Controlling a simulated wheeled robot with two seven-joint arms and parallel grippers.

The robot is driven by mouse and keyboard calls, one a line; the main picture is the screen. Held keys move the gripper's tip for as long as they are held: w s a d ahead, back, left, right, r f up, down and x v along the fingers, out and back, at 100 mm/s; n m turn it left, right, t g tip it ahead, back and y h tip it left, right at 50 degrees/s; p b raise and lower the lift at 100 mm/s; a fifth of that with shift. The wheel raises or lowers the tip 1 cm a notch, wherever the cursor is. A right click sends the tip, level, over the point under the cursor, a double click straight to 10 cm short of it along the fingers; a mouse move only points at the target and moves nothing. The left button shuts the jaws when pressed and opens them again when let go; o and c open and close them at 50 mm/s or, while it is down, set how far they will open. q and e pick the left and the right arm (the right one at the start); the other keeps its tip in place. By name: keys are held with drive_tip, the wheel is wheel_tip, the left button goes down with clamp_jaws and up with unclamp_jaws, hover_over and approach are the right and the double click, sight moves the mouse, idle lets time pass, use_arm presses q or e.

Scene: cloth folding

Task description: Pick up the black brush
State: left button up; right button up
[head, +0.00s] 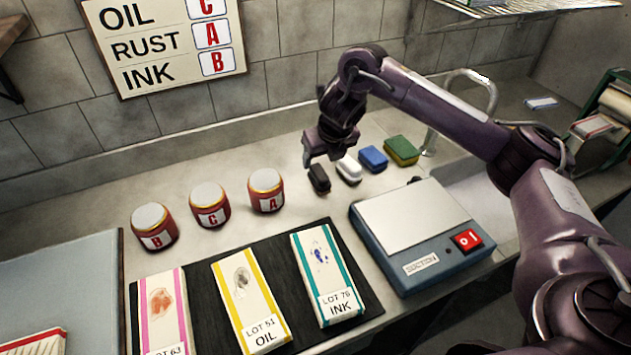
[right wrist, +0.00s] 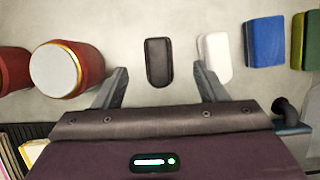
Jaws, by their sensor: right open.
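The black brush (head: 319,179) lies on the counter, left of a white brush (head: 349,169). In the right wrist view the black brush (right wrist: 158,62) lies just beyond and between the fingertips, and the white brush (right wrist: 214,57) is close to the right finger. My right gripper (head: 321,163) is above the black brush in the head view, and its arm comes in from the right. My left gripper is not in view.
Red jars (head: 266,190) stand left of the brush. A blue sponge (head: 373,158) and a green sponge (head: 401,150) lie to its right. A suction box (head: 428,266) is in front at right. Labelled cloth strips (head: 250,300) lie on a black mat (head: 207,316) in front.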

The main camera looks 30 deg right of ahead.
sight(318, 169)
drive_tip(key=shift+b+x, duration=0.5)
drive_tip(key=shift+x, duration=0.65)
drive_tip(key=shift+f, duration=0.4)
drive_tip(key=shift+p+x, duration=0.35)
drive_tip(key=shift+x, duration=2)
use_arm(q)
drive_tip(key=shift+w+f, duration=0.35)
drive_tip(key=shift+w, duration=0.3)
use_arm(e)
drive_tip(key=shift+a, duration=0.1)
drive_tip(key=shift+c, duration=0.3)
drive_tip(key=c, duration=1)
drive_tip(key=shift+r, duration=0.2)
